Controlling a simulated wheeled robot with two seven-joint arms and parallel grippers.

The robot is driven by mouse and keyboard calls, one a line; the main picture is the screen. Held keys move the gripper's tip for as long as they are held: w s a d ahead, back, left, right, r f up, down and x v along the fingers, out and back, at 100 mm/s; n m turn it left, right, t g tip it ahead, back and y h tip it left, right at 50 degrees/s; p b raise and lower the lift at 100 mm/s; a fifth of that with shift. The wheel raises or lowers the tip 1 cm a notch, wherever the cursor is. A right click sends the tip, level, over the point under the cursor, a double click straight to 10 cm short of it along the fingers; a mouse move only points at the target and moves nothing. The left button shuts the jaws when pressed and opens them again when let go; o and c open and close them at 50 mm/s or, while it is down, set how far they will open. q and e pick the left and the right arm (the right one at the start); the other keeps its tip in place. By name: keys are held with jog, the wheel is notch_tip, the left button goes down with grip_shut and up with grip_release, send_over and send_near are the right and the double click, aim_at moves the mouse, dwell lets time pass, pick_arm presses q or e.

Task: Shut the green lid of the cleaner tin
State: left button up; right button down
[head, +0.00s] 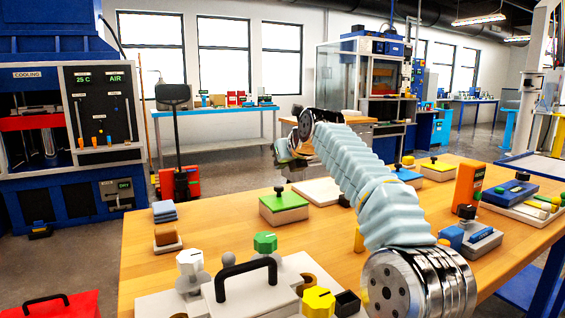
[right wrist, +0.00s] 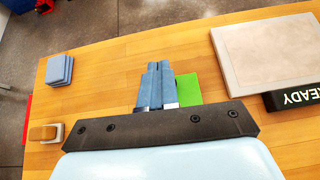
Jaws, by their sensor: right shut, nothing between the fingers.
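The cleaner tin (head: 285,216) is a pale box on the wooden table in the head view. Its green lid (head: 283,202) has a black knob and appears to lie flat on the tin. In the right wrist view, part of the green lid (right wrist: 187,88) shows beside my fingers; the fingers and the mount hide the rest. My right gripper (right wrist: 159,66) is shut and empty, its blue-grey fingers together over or beside the lid. I cannot tell whether they touch it. In the head view, the hand is partly hidden behind my right arm. My left gripper is not in view.
A pale slab (right wrist: 268,52) with a READY label (right wrist: 295,97) lies right of the tin. Blue pads (head: 164,211) and a brown block (head: 167,237) stand to its left. A grey box with a black handle (head: 245,280) is in front.

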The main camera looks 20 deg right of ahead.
jog(key=b+v, duration=0.2)
jog(key=v, duration=1.1)
jog(key=shift+s+r, duration=0.2)
jog(key=shift+s, duration=0.1)
